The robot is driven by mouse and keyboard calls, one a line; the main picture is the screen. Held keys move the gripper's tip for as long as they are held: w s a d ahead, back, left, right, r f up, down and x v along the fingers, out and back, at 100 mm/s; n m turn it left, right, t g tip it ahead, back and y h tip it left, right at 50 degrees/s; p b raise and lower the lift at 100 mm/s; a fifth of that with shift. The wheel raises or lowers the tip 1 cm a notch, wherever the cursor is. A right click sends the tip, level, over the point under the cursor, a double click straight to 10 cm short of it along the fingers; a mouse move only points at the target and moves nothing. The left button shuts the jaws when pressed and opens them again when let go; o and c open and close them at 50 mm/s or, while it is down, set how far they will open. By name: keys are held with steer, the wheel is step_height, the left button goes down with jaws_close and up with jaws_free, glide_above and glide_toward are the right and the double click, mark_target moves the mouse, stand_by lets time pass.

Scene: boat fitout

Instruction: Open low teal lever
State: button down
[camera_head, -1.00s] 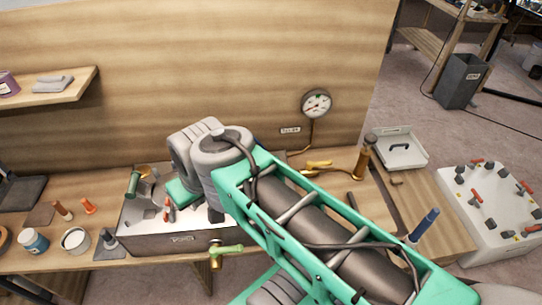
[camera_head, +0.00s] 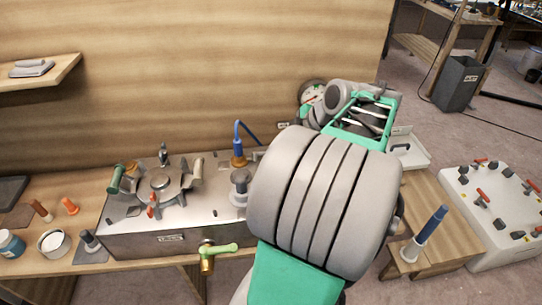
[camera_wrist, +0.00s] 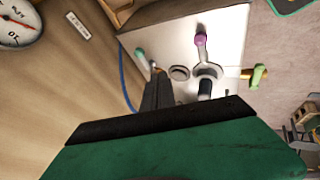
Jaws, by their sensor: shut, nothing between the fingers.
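A light green lever (camera_head: 219,247) sits on a low brass valve (camera_head: 207,263) at the front of the metal box, lying roughly level along the box front. In the wrist view the lever (camera_wrist: 259,73) shows at the right edge of the white top. A darker teal handle (camera_head: 116,178) stands at the top's left end, and a teal end (camera_wrist: 139,53) shows in the wrist view. My gripper (camera_wrist: 157,73) is shut and empty, in front of the panel and apart from the lever in that picture. My arm hides the gripper in the head view.
The metal box (camera_head: 130,245) carries several fittings, including a blue-handled one (camera_head: 238,145). A gauge (camera_head: 312,95) is on the wooden wall, partly behind my arm. A blue-handled tool (camera_head: 430,225) stands on the right bench. Small jars and tools lie at left.

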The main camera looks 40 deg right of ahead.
steer(key=p+x, duration=0.1)
steer(key=x, duration=0.8)
steer(key=shift+w+a+f, duration=0.15)
steer(key=shift+w+f, duration=0.05)
steer(key=shift+f, duration=0.05)
steer(key=shift+w+d+f+p, duration=0.2)
steer(key=shift+w+d, duration=0.2)
steer(key=shift+w, duration=0.2)
steer(key=shift+w+d+f+p, duration=0.2)
steer(key=shift+w+d, duration=0.2)
steer(key=shift+w, duration=0.15)
steer(key=shift+w+d+f+p, duration=0.2)
steer(key=shift+w+d, duration=0.2)
steer(key=shift+w, duration=0.2)
